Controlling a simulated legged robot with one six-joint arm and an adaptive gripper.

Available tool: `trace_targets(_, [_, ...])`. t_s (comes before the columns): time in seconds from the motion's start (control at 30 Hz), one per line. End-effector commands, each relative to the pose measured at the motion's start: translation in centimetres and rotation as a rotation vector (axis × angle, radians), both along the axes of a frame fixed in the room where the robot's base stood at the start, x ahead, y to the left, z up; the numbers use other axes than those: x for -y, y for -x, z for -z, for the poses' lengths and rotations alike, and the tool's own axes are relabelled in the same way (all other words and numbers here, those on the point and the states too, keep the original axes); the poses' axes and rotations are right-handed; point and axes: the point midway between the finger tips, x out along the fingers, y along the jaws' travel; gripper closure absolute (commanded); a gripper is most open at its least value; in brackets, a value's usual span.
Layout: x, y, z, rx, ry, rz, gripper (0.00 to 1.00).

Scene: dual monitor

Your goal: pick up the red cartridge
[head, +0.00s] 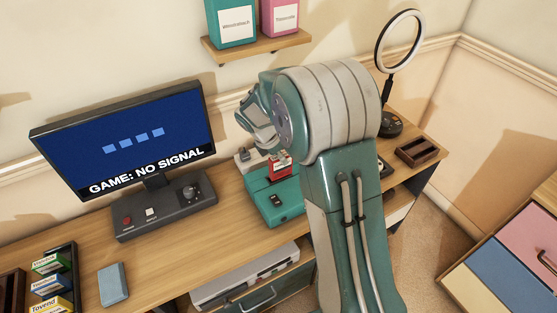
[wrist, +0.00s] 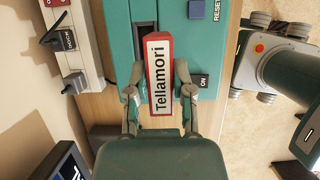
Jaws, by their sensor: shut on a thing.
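The red cartridge (wrist: 160,110) has a white label reading "Tellamori". In the wrist view it lies between the two fingers of my gripper (wrist: 159,75), which is shut on it. Its far end overlaps the dark slot (wrist: 145,27) of the teal console (wrist: 196,45); I cannot tell whether it is still partly in the slot. In the head view the cartridge (head: 281,166) shows as a small red and white piece over the teal console (head: 288,207), below my wrist. My arm hides most of the gripper there.
A monitor (head: 128,128) reading "GAME: NO SIGNAL" and a black control box (head: 165,212) stand left of the console. A power strip (wrist: 75,60) with plugs lies beside the console. A shelf (head: 256,46) hangs above. A ring lamp (head: 391,122) and wooden tray (head: 417,151) are at right.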

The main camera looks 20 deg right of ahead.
Motion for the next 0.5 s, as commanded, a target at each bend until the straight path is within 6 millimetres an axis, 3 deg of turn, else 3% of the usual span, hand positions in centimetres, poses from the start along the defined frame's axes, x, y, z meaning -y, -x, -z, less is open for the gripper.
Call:
trace_targets(0.2, [-0.2, 2.8, -3.4, 0.003, -0.001, -0.001, 1.00])
trace_targets(0.5, [-0.6, 7.9, -5.5, 0.001, 0.000, 0.000, 1.00])
